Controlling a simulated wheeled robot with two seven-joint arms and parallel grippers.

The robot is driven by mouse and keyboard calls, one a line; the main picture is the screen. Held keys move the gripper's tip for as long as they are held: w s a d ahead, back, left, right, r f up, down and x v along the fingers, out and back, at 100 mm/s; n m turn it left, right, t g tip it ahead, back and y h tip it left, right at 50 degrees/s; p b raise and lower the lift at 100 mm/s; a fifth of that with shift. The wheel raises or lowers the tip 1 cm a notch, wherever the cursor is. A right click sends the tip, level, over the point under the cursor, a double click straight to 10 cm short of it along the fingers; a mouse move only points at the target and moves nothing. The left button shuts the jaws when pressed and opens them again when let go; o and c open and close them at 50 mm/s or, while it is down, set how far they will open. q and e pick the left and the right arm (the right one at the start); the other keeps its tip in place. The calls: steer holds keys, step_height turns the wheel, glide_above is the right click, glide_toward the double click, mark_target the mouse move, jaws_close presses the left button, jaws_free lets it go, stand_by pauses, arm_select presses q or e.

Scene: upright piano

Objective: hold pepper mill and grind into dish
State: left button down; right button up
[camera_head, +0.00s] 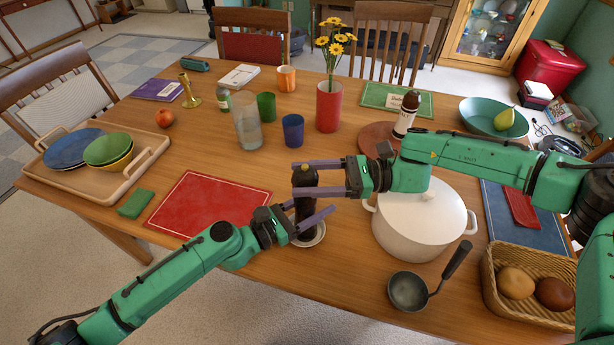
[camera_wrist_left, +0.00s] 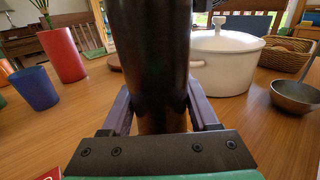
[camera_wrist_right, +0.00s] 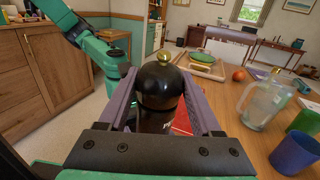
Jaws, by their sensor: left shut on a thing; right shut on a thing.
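The dark pepper mill (camera_head: 305,204) stands upright over a small white dish (camera_head: 316,238) near the table's front edge. Whether the mill touches the dish is hidden. My left gripper (camera_head: 312,220) is shut around the mill's lower body, which fills the left wrist view (camera_wrist_left: 150,60). My right gripper (camera_head: 318,178) is above it, shut on the mill's rounded black top with a brass knob, seen in the right wrist view (camera_wrist_right: 160,88). The dish's contents are mostly hidden.
A white lidded pot (camera_head: 420,222) stands close on the right, under my right arm. A ladle (camera_head: 412,290) and a bread basket (camera_head: 530,285) are at front right. A red placemat (camera_head: 210,203) lies left. A blue cup (camera_head: 293,130) and glass jug (camera_head: 247,122) stand behind.

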mark_target(306, 171)
steer(key=shift+t, duration=0.3)
steer(key=m+t, duration=0.4)
steer(key=t, duration=0.1)
steer(key=shift+s+t+h, duration=0.15)
steer(key=shift+t+h, duration=0.15)
steer(key=shift+h, duration=0.1)
steer(key=shift+a+m+t+h, duration=0.15)
steer(key=shift+m+t+h, duration=1.15)
steer(key=shift+t, duration=0.8)
steer(key=shift+m+t, duration=0.3)
steer(key=shift+m, duration=0.1)
steer(key=o, duration=1.4)
step_height(306, 171, up, 10)
